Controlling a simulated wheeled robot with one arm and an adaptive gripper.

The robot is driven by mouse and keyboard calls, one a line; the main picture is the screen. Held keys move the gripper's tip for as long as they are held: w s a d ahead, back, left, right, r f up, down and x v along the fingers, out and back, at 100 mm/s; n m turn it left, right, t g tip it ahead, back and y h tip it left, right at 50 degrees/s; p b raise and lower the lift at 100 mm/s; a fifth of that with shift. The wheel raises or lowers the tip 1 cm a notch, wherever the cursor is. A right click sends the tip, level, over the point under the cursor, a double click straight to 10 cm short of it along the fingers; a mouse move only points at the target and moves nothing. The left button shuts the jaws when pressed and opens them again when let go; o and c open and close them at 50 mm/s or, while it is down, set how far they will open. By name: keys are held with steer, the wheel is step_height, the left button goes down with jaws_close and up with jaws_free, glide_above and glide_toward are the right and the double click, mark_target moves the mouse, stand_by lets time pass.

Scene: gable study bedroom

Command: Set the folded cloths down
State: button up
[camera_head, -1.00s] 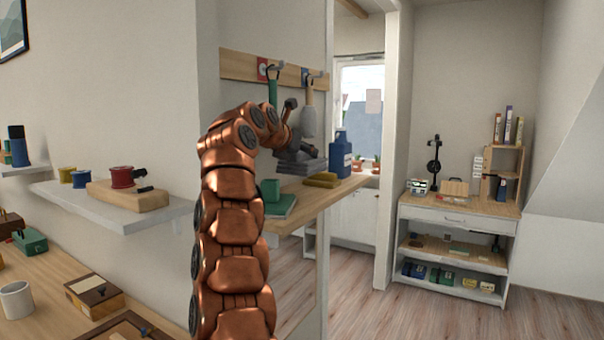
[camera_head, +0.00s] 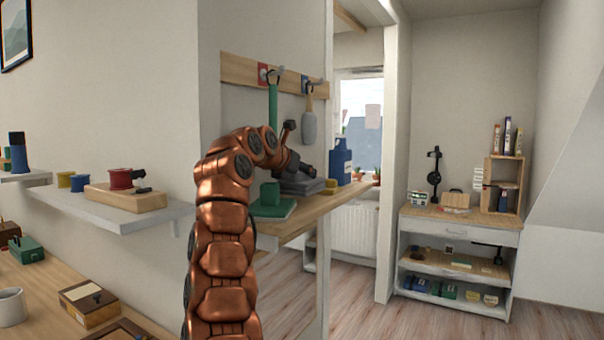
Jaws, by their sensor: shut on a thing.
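The folded cloths (camera_head: 298,187) are a small grey stack at the wooden shelf (camera_head: 318,206) beyond my arm. My gripper (camera_head: 307,170) is at the stack's top and is shut on the cloths. My copper arm rises in front and hides part of the stack and shelf. The stack looks level and low, at shelf height. I cannot tell whether its underside touches the wood.
A green block (camera_head: 269,194) on a green flat piece stands left of the cloths. A yellow item (camera_head: 331,184) and a blue bottle (camera_head: 341,160) stand close on the right. Tools, including a green-handled one (camera_head: 272,100), hang from a rail above.

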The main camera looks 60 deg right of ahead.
steer(key=shift+f+b, duration=0.3)
steer(key=o, duration=1.2)
steer(key=shift+r, duration=0.15)
steer(key=shift+r+p, duration=0.15)
steer(key=shift+p, duration=0.15)
steer(key=shift+a+r, duration=0.1)
steer(key=shift+a, duration=0.2)
steer(key=b+v, duration=0.1)
steer(key=v, duration=1)
steer(key=shift+a+b, duration=0.25)
steer(key=shift+b, duration=0.05)
